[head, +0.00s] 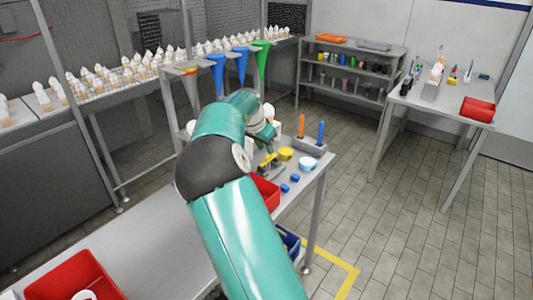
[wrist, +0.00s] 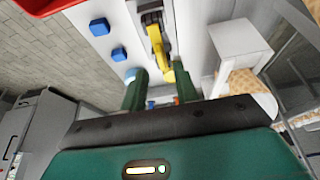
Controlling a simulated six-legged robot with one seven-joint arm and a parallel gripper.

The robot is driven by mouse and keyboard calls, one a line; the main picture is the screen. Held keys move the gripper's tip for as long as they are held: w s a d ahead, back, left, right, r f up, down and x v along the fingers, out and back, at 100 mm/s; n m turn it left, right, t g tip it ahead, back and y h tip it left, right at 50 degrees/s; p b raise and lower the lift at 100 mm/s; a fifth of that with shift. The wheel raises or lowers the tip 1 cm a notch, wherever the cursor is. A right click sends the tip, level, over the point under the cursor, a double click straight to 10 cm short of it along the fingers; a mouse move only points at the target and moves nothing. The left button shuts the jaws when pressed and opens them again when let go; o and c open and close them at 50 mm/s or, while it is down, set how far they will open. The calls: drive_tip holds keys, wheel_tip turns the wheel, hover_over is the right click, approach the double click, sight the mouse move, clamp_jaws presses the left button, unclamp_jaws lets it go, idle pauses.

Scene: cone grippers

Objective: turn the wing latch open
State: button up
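The wing latch appears to be the yellow lever on a dark grey mount (head: 269,160), on the narrow bench beyond my arm. In the wrist view the yellow lever (wrist: 160,44) runs from the mount at the top down toward my fingers. My gripper (wrist: 160,78) shows two green fingers spread apart with a gap between them. The lever's lower end shows near the right fingertip, partly in the gap; I cannot tell whether they touch. In the head view my arm hides most of the gripper.
Blue blocks (wrist: 99,27) lie left of the latch; a white box (wrist: 240,42) stands right. A red bin (head: 265,193), yellow cup (head: 285,154), light blue cup (head: 307,164) and upright orange and blue tools (head: 321,133) share the bench.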

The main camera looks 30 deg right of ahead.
sight(269, 156)
drive_tip(key=x, duration=0.4)
drive_tip(key=shift+w, duration=0.1)
drive_tip(key=shift+d, duration=0.1)
drive_tip(key=shift+f, duration=0.15)
drive_tip(key=shift+c, duration=1.1)
clamp_jaws()
